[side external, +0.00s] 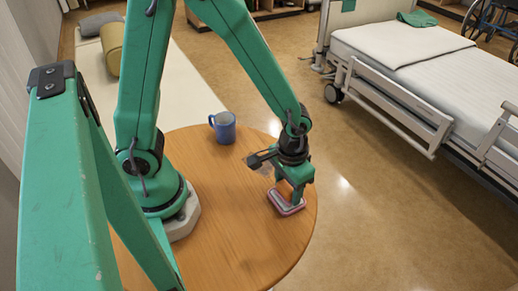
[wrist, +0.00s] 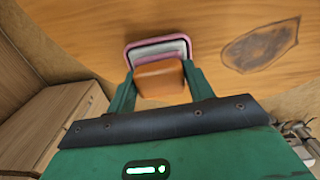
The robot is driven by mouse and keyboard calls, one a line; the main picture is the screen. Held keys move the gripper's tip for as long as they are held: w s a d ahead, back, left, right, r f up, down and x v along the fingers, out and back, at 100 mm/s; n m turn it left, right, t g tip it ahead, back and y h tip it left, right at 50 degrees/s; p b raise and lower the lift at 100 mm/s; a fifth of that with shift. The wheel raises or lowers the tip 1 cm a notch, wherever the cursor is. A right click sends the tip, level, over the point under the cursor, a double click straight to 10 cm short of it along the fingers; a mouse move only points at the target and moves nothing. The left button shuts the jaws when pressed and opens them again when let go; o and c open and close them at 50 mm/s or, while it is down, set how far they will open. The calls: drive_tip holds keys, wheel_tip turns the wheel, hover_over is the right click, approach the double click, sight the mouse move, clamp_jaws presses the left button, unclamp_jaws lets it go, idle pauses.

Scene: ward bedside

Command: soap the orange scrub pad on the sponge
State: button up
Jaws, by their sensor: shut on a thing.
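The orange scrub pad (wrist: 160,80) is a small block between the two green fingers of my gripper (wrist: 158,73) in the wrist view. My gripper is shut on it. Just beyond and under the pad is a pink-rimmed dish (wrist: 133,45) with a pale grey inside (wrist: 178,46), which appears to be the sponge.
A blue mug (side external: 224,129) stands on the round wooden table (side external: 240,235), behind and left of my gripper. A dark-outlined flat patch (wrist: 262,45) lies on the table right of the dish. The dish is near the table's right edge. A bed (side external: 420,60) stands beyond.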

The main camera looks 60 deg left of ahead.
sight(288, 185)
drive_tip(key=shift+r, duration=3.5)
drive_tip(key=shift+w+a+r, duration=0.25)
drive_tip(key=shift+w, duration=0.25)
drive_tip(key=w+a+r, duration=0.9)
drive_tip(key=w, duration=0.2)
drive_tip(key=shift+a+m, duration=0.4)
